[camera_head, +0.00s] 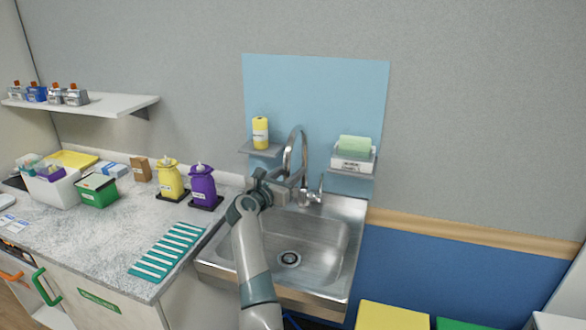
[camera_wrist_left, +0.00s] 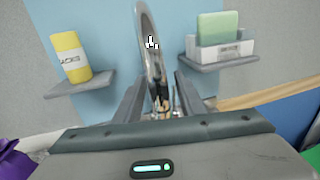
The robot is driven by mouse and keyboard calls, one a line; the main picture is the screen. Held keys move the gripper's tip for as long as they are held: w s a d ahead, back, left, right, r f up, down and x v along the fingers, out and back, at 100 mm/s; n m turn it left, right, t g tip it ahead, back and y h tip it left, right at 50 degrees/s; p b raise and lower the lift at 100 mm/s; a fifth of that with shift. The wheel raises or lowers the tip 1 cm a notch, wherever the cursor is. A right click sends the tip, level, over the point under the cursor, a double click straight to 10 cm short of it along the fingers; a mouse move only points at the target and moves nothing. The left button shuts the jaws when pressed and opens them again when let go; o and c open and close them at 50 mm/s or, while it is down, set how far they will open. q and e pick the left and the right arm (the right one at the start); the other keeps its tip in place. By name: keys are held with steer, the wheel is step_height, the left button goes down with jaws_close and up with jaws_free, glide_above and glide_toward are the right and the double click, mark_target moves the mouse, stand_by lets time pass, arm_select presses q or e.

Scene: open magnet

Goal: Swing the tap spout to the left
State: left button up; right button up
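The chrome tap (camera_head: 304,150) stands behind the steel sink, with its tall curved spout arching up in front of the light blue panel. In the left wrist view the spout (camera_wrist_left: 150,45) rises upright in the middle, between the lines of my two fingers. My left gripper (camera_head: 298,180) is at the spout's lower part, and it hides some of the tap. In the left wrist view the fingers of my left gripper (camera_wrist_left: 160,92) are apart, with a gap on each side of the spout; contact cannot be told. My right gripper is not in view.
The sink basin (camera_head: 320,245) is empty. A small shelf holds a yellow bottle (camera_head: 260,131) left of the spout; another holds a white box (camera_head: 352,161) with a green sponge to its right. Purple (camera_head: 203,187) and yellow (camera_head: 170,180) dispensers stand on the counter at left.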

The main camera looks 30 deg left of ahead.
arm_select(q)
steer(key=shift+w, duration=0.55)
jaws_close()
steer(key=shift+a, duration=0.1)
